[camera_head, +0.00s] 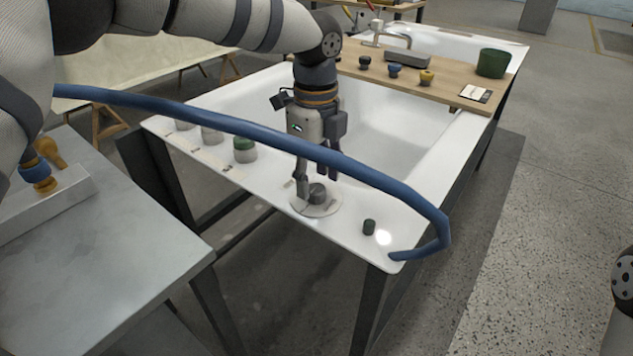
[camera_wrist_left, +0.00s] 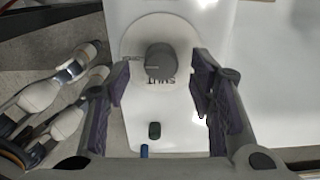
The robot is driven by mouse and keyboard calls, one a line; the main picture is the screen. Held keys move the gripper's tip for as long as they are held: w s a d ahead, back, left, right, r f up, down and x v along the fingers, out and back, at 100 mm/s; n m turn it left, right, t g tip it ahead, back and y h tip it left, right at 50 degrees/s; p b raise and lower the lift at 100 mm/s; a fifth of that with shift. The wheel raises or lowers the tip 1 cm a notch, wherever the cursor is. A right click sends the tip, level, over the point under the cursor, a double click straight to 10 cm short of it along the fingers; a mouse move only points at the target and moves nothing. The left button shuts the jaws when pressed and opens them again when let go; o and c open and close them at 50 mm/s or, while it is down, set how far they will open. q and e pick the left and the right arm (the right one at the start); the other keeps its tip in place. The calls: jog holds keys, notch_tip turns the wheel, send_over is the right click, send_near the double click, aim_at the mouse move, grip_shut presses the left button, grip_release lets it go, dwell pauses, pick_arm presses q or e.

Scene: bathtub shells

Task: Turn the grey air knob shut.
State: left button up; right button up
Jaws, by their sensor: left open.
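The grey air knob (camera_head: 318,195) is a short cylinder on a round pale plate (camera_head: 328,209) at the near end of the white tub rim. It also shows in the left wrist view (camera_wrist_left: 159,61), where "SHUT" is printed upside down just below it and a smaller, hard-to-read label lies to its left. Which way the knob points is not clear. My left gripper (camera_head: 317,184) points down over the plate, open, with one fingertip on each side of the knob. In the wrist view (camera_wrist_left: 160,66) gaps show between the knob and both fingers. My right gripper is out of view.
A blue hose (camera_head: 270,138) arches across the head view to the tub's near corner. A small dark green knob (camera_head: 369,227) stands on the rim. A wooden board (camera_head: 450,90) spans the tub.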

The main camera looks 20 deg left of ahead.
pick_arm(q)
jog(key=shift+f, duration=1.15)
jog(key=c, duration=1.2)
jog(key=shift+o, duration=0.2)
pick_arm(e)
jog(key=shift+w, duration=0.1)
pick_arm(q)
jog(key=shift+w+r, duration=0.1)
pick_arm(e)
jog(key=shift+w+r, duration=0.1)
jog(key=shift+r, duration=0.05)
pick_arm(q)
jog(key=n+p, duration=0.1)
jog(key=n, duration=0.2)
jog(key=shift+r, duration=0.1)
jog(key=n, duration=0.4)
jog(key=shift+n+p, duration=0.3)
jog(key=shift+p, duration=0.05)
jog(key=n, duration=1)
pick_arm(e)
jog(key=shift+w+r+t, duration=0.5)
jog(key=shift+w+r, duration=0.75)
pick_arm(q)
jog(key=shift+f+n, duration=0.2)
jog(key=shift+n, duration=0.1)
